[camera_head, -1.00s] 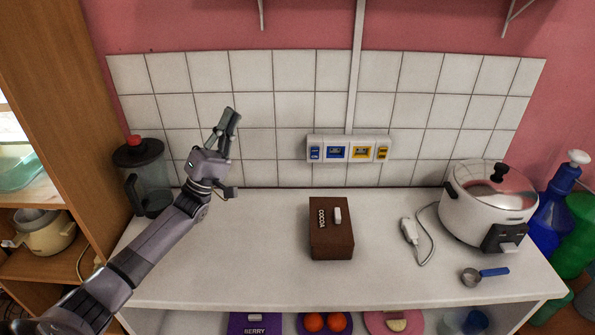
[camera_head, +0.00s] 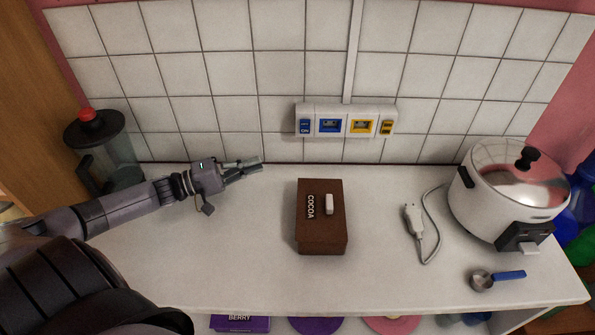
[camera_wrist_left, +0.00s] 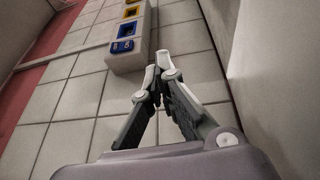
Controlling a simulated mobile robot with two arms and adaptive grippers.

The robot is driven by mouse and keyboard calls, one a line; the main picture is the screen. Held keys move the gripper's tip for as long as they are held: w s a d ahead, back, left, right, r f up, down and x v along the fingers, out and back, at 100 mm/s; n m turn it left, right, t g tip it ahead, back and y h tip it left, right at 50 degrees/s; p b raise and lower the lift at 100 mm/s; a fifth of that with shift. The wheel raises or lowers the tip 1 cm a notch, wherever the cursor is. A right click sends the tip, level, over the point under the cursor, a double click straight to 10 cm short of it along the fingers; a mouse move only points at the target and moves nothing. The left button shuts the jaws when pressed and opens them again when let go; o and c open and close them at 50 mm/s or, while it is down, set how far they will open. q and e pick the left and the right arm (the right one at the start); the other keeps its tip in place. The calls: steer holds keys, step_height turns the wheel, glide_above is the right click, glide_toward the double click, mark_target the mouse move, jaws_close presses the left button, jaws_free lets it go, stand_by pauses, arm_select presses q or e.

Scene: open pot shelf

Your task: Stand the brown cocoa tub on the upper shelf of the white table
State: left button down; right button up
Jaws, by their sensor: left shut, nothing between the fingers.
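The brown cocoa tub (camera_head: 323,232) stands on the white top of the white table (camera_head: 250,270), near the middle, with its lettered lid facing up. My left gripper (camera_head: 258,165) is to the left of the tub and farther back, close to the tiled wall, apart from the tub. Its fingers (camera_wrist_left: 163,62) are shut with nothing between them, and the tub does not show in the left wrist view. My right gripper is not in view.
A blender jug (camera_head: 108,160) stands behind my left arm. A white cooker (camera_head: 500,195), a white plug with a cord (camera_head: 413,222) and a blue-handled scoop (camera_head: 495,278) are on the right. A purple box (camera_head: 240,322) shows below the tabletop. A socket strip (camera_head: 345,121) is on the wall.

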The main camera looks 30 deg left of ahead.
arm_select(q)
step_height(320, 180, down, 3)
steer(key=shift+f+g, duration=0.1)
steer(key=shift+g, duration=0.4)
steer(key=shift+w+d, duration=0.15)
steer(key=shift+d, duration=0.05)
steer(key=p+x, duration=0.1)
steer(key=x, duration=0.8)
steer(key=shift+d+p, duration=0.3)
steer(key=shift+d, duration=0.05)
steer(key=shift+s+d+p, duration=0.35)
steer(key=shift+s, duration=0.4)
steer(key=shift+s+d+p, duration=0.35)
steer(key=shift+s, duration=0.4)
steer(key=shift+s+d, duration=0.1)
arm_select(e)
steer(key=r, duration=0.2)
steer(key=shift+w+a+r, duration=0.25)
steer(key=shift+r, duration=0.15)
